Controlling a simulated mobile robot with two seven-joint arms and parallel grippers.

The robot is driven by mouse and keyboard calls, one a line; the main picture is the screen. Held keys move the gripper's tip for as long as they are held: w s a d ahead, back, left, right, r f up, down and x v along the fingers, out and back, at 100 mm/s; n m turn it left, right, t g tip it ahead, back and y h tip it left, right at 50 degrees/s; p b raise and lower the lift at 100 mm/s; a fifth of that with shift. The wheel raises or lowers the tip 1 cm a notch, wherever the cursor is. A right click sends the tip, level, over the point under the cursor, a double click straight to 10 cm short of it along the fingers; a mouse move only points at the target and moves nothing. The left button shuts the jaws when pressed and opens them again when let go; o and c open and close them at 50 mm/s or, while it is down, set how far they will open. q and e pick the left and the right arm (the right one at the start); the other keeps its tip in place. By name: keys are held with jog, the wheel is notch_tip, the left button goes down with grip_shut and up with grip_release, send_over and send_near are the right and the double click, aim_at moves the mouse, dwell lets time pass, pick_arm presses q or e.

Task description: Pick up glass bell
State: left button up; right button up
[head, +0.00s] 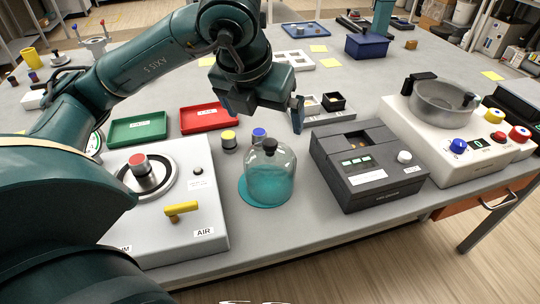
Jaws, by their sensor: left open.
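The glass bell (271,172) is a clear dome with a dark knob on top. It stands upright over a teal round base (245,192) near the table's front edge, between the white AIR box and the dark grey device. My left gripper (261,118) is above and a little behind the bell, its fingers apart with nothing between them. One finger hangs to the right of the knob and the other to the left. The gripper does not appear to touch the bell. My right gripper is not in view.
The white AIR box (215,218) with a yellow lever stands left of the bell. The dark grey device (372,170) stands close on its right. Two small capped jars (229,141) stand just behind it. Green (137,130) and red (209,118) trays lie behind left.

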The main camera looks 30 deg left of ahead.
aim_at(269, 143)
pick_arm(q)
jog(key=x, duration=0.6)
jog(key=shift+s+f, duration=0.15)
jog(key=p+x, duration=0.1)
jog(key=x, duration=0.3)
jog(key=shift+s+a+f+p, duration=0.1)
jog(key=shift+a+p, duration=0.1)
jog(key=shift+p, duration=0.15)
jog(key=shift+w+f, duration=0.25)
jog(key=shift+f, duration=0.25)
jog(key=shift+c, duration=0.6)
